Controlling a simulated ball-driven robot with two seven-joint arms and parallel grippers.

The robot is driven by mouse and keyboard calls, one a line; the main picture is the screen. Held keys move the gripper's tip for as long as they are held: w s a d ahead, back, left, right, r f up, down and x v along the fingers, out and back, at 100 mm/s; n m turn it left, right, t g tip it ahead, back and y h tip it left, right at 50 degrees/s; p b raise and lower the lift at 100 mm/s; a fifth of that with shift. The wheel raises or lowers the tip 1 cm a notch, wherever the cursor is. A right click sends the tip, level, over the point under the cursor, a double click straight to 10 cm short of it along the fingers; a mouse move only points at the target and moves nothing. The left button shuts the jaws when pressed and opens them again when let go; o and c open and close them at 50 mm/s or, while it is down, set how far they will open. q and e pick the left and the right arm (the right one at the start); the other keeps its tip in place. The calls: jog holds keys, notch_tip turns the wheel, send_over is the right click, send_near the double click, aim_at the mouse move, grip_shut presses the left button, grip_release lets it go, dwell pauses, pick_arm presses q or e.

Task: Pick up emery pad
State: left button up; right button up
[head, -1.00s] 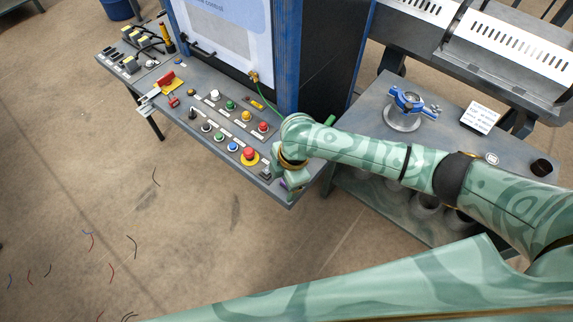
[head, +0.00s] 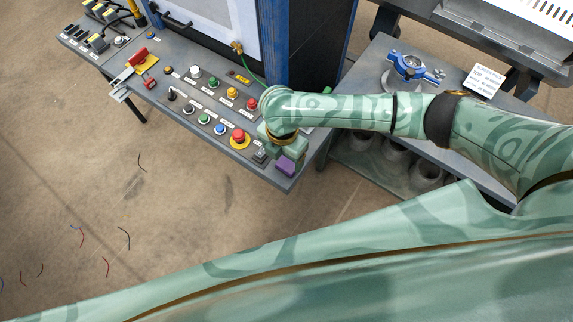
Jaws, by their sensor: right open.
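A small purple block (head: 286,167), which looks like the emery pad, is at the near right corner of the control console (head: 262,176). My right gripper (head: 283,152) is open and reaches down over this corner, right at the purple block. The wrist and gripper body hide the fingertips in part, and I cannot tell whether they touch the block. My left gripper is not in view.
Beside the gripper are a red emergency button (head: 238,136) and a small black switch (head: 260,152). A blue-framed cabinet (head: 272,45) rises behind. A side table (head: 371,74) with a blue clamp fixture (head: 413,68) stands at the right. Open floor lies to the left.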

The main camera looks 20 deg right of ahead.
aim_at(286, 166)
jog(key=f+b, duration=0.2)
jog(key=f, duration=0.1)
jog(key=f+b, duration=0.1)
jog(key=f, duration=0.1)
jog(key=shift+s+d+f, duration=0.1)
jog(key=shift+s+d, duration=0.05)
jog(key=shift+d, duration=0.25)
jog(key=shift+c, duration=0.9)
jog(key=c, duration=0.9)
jog(key=shift+r+p, duration=0.45)
jog(key=shift+r, duration=0.2)
notch_tip(286, 166, up, 3)
jog(key=shift+p, duration=0.8)
jog(key=s+d+r+p, duration=0.1)
jog(key=d+r+p, duration=0.1)
jog(key=d+r, duration=0.1)
jog(key=s+d+r+p, duration=0.1)
jog(key=s+d+r, duration=0.1)
jog(key=d, duration=0.3)
jog(key=s+d+r+p, duration=0.2)
jog(key=d+r, duration=0.2)
jog(key=d, duration=0.1)
jog(key=shift+s+p, duration=0.15)
jog(key=shift+p, duration=0.2)
